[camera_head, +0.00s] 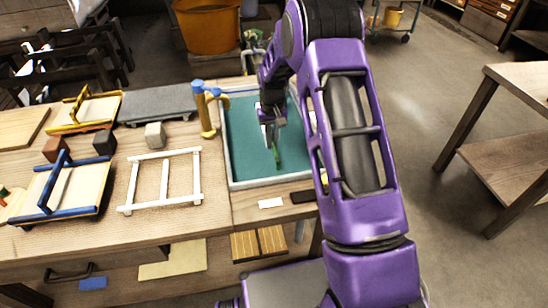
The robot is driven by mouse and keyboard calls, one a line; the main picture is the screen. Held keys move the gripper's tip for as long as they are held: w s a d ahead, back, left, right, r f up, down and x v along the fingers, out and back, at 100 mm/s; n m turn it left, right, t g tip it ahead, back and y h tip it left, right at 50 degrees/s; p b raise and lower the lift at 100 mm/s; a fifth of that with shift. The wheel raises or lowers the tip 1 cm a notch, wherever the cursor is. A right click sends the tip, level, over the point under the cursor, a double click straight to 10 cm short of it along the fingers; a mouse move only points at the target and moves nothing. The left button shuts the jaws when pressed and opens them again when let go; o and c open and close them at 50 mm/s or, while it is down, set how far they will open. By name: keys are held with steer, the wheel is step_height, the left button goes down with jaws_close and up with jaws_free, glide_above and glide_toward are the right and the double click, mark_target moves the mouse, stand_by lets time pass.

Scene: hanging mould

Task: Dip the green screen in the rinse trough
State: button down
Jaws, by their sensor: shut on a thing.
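The rinse trough (231,160) is a pale-rimmed basin with a teal inside, set at the right end of the bench. My gripper (271,136) is over the trough, pointing down, shut on the green screen (278,157). Only a narrow green piece of the screen shows below the fingers, within the trough's outline. The rest is hidden, and I cannot tell whether it touches the water. My purple arm covers the trough's right side.
A yellow-and-blue post (206,112) stands at the trough's left edge. A white frame (163,181), a blue-edged screen (62,190), a yellow-edged screen (85,110) and a grey slab (157,103) lie on the bench. Small blocks (155,135) sit between them. Another table (500,130) stands at right.

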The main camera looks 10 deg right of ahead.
mark_target(274, 146)
steer(key=shift+s, duration=1.5)
steer(key=shift+w, duration=1.55)
steer(key=shift+s, duration=0.15)
steer(key=shift+s, duration=1.4)
steer(key=shift+r, duration=0.1)
step_height(274, 146, up, 11)
steer(key=p, duration=0.6)
steer(key=shift+p, duration=0.35)
